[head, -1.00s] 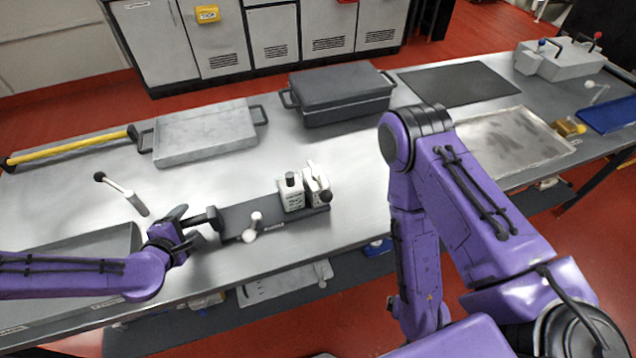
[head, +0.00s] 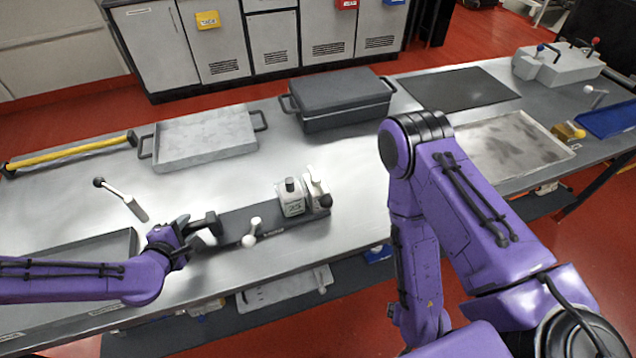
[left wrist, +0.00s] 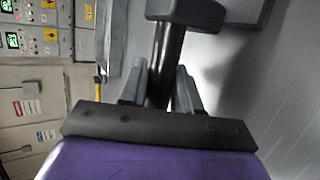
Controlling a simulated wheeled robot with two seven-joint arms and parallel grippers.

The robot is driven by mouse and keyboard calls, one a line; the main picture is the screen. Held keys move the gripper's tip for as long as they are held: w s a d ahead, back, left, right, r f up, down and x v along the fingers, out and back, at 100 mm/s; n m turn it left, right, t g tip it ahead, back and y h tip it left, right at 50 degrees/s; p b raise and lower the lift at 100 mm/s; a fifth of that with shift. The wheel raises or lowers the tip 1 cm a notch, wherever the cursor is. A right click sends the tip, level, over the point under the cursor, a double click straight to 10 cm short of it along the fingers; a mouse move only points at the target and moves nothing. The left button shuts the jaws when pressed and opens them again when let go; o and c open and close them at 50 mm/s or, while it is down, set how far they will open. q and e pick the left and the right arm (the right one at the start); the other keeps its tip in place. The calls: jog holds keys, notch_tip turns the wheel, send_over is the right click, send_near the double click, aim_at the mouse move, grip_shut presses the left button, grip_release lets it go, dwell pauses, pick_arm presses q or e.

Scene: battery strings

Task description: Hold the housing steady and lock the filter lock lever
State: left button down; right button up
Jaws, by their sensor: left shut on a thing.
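The housing is a dark grey base plate (head: 275,218) lying on the bench, with a pale block (head: 291,198) on its right part. A white lever with a black knob (head: 325,201) stands at the right end; I cannot tell its lock state. A small white lever (head: 250,233) sits at the plate's front edge. My left gripper (head: 195,231) is at the plate's left end, shut on a dark T-shaped handle (head: 211,219). The left wrist view shows the handle's stem (left wrist: 165,55) between the fingers (left wrist: 160,90). My right gripper is out of view.
A loose white rod with a black knob (head: 123,198) lies left of the housing. A grey tray (head: 100,250) lies front left. My right arm is over the bench's right side.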

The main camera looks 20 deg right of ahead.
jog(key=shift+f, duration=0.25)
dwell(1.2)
